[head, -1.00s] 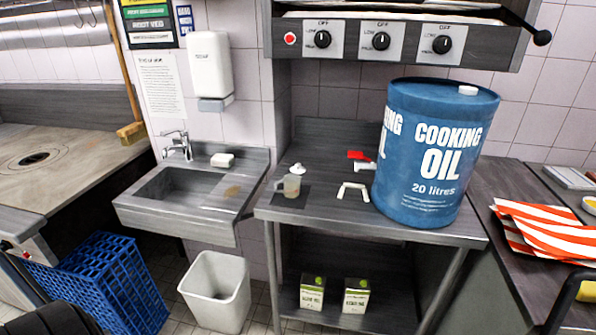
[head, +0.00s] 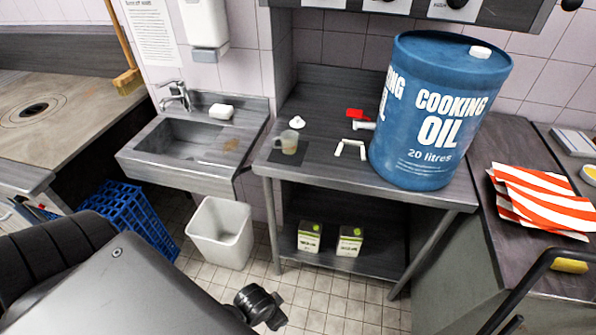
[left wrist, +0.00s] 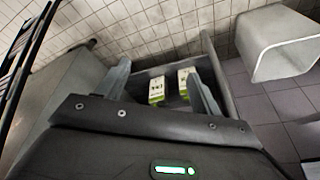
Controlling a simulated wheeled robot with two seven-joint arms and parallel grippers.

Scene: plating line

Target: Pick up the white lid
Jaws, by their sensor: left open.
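The white lid (head: 297,122) is small with a round knob. It lies on the steel table (head: 330,170), just behind a clear mug (head: 289,143) on a dark mat. My left gripper (left wrist: 160,70) shows in the left wrist view with its two fingers apart and nothing held between them. Beyond the fingers, two green-and-white cartons are seen, and the lid is not in that view. In the head view my left arm fills the lower left, and its fingers cannot be made out. My right gripper is not in view.
A blue cooking oil drum (head: 436,110) stands at the table's right. A white bracket-shaped piece (head: 350,149) and a red-handled tap (head: 361,118) are near it. Two cartons (head: 309,237) sit on the lower shelf. A sink (head: 190,175) and white bin (head: 220,233) are at left.

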